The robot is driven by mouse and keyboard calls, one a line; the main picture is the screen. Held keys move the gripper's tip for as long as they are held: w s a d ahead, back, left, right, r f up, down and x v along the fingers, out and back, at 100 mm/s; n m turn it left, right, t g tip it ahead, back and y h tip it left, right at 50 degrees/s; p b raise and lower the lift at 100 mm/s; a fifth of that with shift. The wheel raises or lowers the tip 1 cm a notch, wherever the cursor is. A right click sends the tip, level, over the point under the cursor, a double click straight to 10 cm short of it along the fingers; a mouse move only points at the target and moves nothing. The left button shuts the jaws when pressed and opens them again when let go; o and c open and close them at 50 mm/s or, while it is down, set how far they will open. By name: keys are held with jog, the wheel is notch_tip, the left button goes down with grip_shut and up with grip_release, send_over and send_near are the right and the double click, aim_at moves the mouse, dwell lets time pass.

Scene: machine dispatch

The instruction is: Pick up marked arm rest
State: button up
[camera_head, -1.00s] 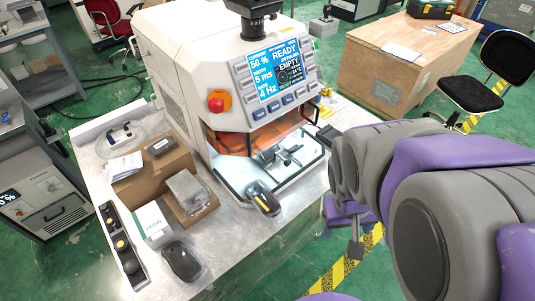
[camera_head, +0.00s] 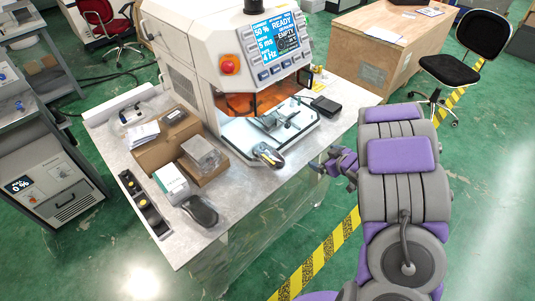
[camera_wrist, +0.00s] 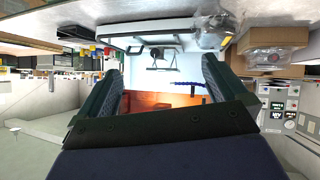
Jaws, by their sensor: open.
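No mark shows clearly on any part, so I cannot tell for sure which is the marked arm rest. One dark part in a clear bag (camera_head: 268,155) lies at the front edge of the machine's open bay. Another dark bagged part (camera_head: 201,210) lies at the table's front corner. My gripper (camera_head: 343,163) is right of the table, beside the machine, touching nothing that I can see. In the wrist view my gripper (camera_wrist: 162,65) is open with nothing between its fingers, facing the lit bay. A clear bag (camera_wrist: 212,32) shows beyond one finger.
The white machine (camera_head: 190,60) stands on the metal table (camera_head: 240,195). Cardboard boxes (camera_head: 165,145), a white carton (camera_head: 171,184) and a black tray of small parts (camera_head: 143,204) crowd the table's left. A black pedal-like box (camera_head: 326,106) sits right of the machine.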

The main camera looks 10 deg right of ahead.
jog(key=s+a+f+y, duration=0.2)
jog(key=a+f+y, duration=0.15)
jog(key=a, duration=0.55)
jog(key=b, duration=0.2)
send_near(274, 158)
jog(key=shift+n+y, duration=0.35)
jog(key=shift+n, duration=0.05)
jog(key=x, duration=0.6)
jog(key=shift+a, duration=0.15)
jog(key=shift+w+d+f+b, duration=0.25)
jog(key=shift+d+b, duration=0.05)
jog(key=shift+b, duration=0.1)
jog(key=shift+t, duration=0.3)
jog(key=b+x, duration=0.1)
jog(key=x, duration=0.3)
jog(key=shift+w+d+f, duration=0.1)
jog(key=shift+f, duration=0.1)
jog(key=shift+a, duration=0.35)
jog(key=shift+a+r, duration=0.1)
jog(key=shift+a, duration=0.15)
jog(key=shift+c, duration=0.2)
jog(key=shift+d, duration=0.6)
jog(key=c, duration=0.6)
jog(key=shift+a, duration=0.3)
jog(key=c, duration=0.4)
